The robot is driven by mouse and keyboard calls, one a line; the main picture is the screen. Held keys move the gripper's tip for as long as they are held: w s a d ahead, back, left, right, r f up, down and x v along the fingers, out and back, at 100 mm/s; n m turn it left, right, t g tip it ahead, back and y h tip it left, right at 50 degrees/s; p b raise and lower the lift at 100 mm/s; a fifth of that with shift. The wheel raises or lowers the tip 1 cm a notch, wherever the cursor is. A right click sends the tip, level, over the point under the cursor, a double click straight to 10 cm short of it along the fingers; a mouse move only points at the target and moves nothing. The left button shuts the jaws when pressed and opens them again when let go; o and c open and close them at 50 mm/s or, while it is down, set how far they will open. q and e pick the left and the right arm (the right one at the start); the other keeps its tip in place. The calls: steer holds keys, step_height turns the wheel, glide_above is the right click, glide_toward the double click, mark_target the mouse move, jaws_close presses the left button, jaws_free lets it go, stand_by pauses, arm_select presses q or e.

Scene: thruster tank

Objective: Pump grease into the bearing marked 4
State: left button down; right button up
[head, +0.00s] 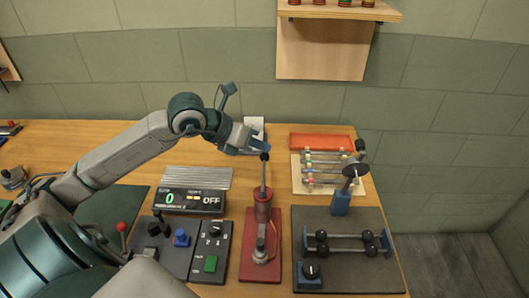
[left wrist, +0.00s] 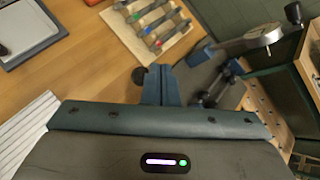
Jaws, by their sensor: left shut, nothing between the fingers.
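A red pump (head: 263,212) stands on a red base plate at the front middle, its upright lever topped by a black knob (head: 264,156). My left gripper (head: 259,146) is at the lever's top; its blue fingers are shut and empty. In the left wrist view the fingers (left wrist: 160,84) show with the black knob (left wrist: 138,76) just left of them; I cannot tell if they touch. A black panel (head: 211,246) with small numbers and a green button stands left of the pump. No bearing marked 4 can be made out.
A display (head: 190,201) reading 0 and OFF stands behind a control box (head: 164,244). Right of the pump, a dark mat (head: 340,275) holds bars with black balls and a blue stand with a dial (head: 341,200). A rack of coloured rods (head: 322,168) and red tray (head: 321,142) lie behind.

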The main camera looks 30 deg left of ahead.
arm_select(q)
steer(key=r, duration=0.1)
steer(key=r+p, duration=0.1)
steer(key=r, duration=0.1)
steer(key=s+r+p, duration=0.1)
steer(key=shift+d+r, duration=0.35)
steer(key=shift+r, duration=0.05)
stand_by(0.7)
